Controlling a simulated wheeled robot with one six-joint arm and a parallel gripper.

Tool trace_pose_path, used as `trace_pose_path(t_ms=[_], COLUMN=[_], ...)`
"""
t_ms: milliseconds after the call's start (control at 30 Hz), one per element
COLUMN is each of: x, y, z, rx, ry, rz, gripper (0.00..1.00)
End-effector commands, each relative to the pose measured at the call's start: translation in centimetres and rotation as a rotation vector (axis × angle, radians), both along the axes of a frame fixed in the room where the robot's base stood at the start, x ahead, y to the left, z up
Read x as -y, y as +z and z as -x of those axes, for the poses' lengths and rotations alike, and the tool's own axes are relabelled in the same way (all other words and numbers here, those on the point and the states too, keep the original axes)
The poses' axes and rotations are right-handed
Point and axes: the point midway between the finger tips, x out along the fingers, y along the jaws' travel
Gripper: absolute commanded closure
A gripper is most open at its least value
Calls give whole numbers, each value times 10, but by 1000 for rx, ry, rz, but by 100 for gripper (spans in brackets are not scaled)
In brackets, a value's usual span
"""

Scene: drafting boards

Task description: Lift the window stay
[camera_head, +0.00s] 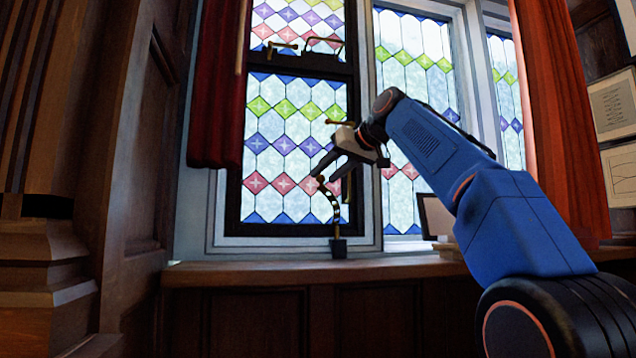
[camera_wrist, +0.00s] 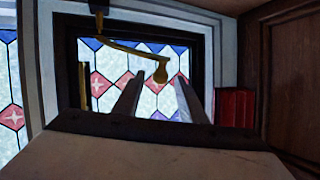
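The window stay (camera_head: 331,203) is a thin curved bar rising from a small dark block on the sill, with a round knob at its upper end. In the wrist view the stay (camera_wrist: 128,46) looks brass-coloured, and its knob (camera_wrist: 160,76) shows between my two fingertips. My gripper (camera_head: 323,177) is open, its fingers pointing down and left at the knob. In the wrist view my gripper (camera_wrist: 160,80) has a clear gap on both sides of the knob, with no contact visible. I cannot tell how deep the knob sits between the fingers.
The stained-glass window (camera_head: 290,150) stands behind, in a dark frame. A brass handle (camera_head: 340,123) sticks out just above my gripper. A red curtain (camera_head: 217,90) hangs at left, another (camera_head: 562,120) at right. The wooden sill (camera_head: 240,272) is mostly clear; a framed panel (camera_head: 436,216) stands farther right.

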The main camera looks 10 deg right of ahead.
Motion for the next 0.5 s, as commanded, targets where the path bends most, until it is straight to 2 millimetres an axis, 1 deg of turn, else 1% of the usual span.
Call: trace_pose_path(t_ms=[33, 200, 400, 500], x=[5, 18, 30, 35], y=[5, 18, 30, 34], z=[9, 38, 65, 75], rx=[3, 2, 1, 1], ry=[-2, -4, -2, -1], rz=[0, -1, -1, -1], gripper=[62, 62, 62, 62])
